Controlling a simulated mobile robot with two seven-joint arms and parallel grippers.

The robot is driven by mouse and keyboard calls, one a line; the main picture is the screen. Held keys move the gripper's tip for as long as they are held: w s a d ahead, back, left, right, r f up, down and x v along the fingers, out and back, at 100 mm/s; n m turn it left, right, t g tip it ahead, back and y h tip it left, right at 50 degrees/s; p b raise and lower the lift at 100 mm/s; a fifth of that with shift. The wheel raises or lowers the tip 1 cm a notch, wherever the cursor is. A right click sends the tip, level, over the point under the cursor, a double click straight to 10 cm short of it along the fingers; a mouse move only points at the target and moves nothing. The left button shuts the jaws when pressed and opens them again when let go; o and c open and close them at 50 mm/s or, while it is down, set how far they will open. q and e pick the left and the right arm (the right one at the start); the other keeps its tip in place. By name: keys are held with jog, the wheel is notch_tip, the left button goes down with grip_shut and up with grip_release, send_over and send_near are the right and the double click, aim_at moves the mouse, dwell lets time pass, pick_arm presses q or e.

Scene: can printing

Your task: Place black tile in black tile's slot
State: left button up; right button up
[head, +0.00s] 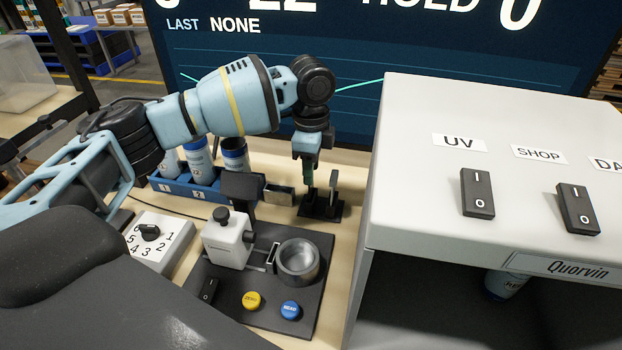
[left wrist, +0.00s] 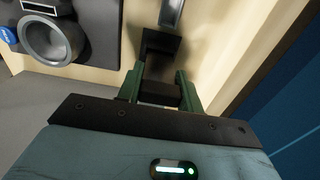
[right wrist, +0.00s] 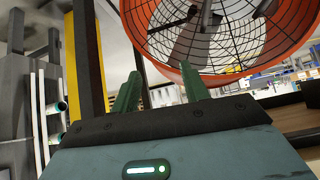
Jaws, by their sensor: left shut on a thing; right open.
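My left gripper (head: 310,184) points down at a small black stand (head: 322,209) at the back of the table. In the left wrist view its green fingers (left wrist: 159,88) are shut on a dark block-like piece, the black tile (left wrist: 158,93). Beyond the tile is a black base (left wrist: 160,44). I cannot tell whether the tile touches the stand or sits in a slot, since the fingers hide the contact. My right gripper (right wrist: 160,88) is open and empty, away from the table.
A machine with a metal cup (head: 298,262) and yellow and blue buttons stands in front of the stand. A blue rack (head: 180,187) with cans is at the left. A large white cabinet (head: 480,130) borders the right. An orange fan (right wrist: 230,70) shows near my right gripper.

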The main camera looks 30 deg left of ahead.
pick_arm(q)
jog(key=shift+f, duration=1.85)
jog(key=shift+f, duration=0.15)
jog(key=o, duration=1)
notch_tip(320, 180, up, 12)
jog(key=shift+r, duration=0.2)
